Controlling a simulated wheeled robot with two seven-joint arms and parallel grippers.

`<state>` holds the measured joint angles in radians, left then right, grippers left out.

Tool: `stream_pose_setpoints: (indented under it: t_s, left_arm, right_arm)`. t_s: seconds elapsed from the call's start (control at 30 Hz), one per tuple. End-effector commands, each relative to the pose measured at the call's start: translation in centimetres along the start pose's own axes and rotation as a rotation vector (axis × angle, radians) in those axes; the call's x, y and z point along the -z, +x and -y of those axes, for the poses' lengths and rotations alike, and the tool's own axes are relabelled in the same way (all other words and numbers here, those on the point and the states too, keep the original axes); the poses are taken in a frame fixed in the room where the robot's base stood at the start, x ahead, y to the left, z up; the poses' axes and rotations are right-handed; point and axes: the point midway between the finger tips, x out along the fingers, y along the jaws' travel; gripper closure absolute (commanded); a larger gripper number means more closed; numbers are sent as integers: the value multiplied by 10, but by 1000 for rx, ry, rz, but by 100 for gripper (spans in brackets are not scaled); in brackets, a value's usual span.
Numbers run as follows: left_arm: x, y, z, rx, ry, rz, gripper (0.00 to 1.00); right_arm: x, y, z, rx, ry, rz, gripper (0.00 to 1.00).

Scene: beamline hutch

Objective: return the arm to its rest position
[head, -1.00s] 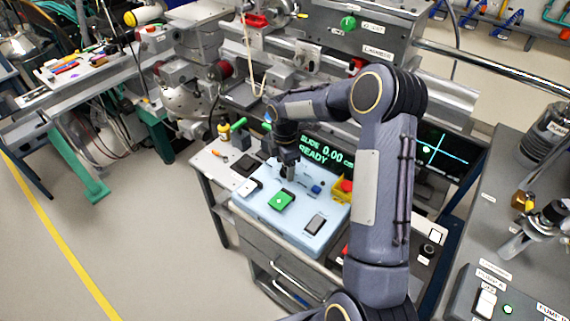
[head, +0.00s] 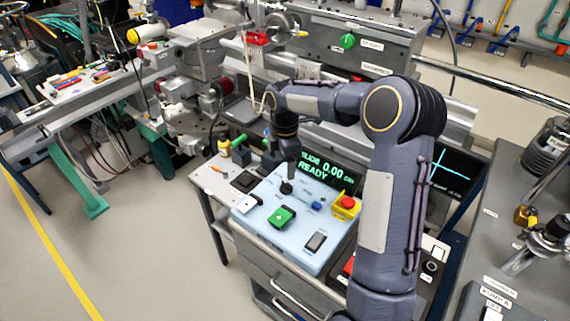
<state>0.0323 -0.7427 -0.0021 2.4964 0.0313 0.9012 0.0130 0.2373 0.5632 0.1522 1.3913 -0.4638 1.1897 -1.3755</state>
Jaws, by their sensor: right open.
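My right arm rises from the bottom of the head view, bends at a high elbow and reaches left over the light blue control panel (head: 272,237). My right gripper (head: 289,170) points down above the panel's back part, near a dark round knob (head: 286,187). It holds nothing that I can see, and its fingertips are small in the picture. The panel carries a green button (head: 281,217), a black rocker switch (head: 316,241) and a red emergency button (head: 347,203) on yellow. My left gripper is not in view.
A green-lettered display (head: 325,171) stands just behind the panel. A grey bench (head: 500,215) with a brass padlock (head: 525,215) is at right. Metal beamline equipment (head: 330,65) fills the back. The floor at left, with a yellow line (head: 60,265), is clear.

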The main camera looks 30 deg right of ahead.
Motion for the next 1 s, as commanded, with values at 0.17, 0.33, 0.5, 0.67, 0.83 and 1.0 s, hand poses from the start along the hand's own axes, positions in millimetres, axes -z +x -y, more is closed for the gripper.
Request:
stream_pose_setpoints:
  t_s: [0.17,0.33,0.5,0.67,0.83,1.0]
  left_arm:
    - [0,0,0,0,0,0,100]
    - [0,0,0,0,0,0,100]
    - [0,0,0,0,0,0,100]
    - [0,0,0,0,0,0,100]
    - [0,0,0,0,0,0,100]
    - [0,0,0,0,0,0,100]
  right_arm:
    - [0,0,0,0,0,0,36]
    - [0,-3,2,-4,11,-2,36]
    - [4,-38,33,-54,172,-35,36]
    - [16,-82,100,-121,492,-132,36]
    - [32,-104,178,-155,863,-286,36]
    - [51,-100,248,-131,1209,-468,36]
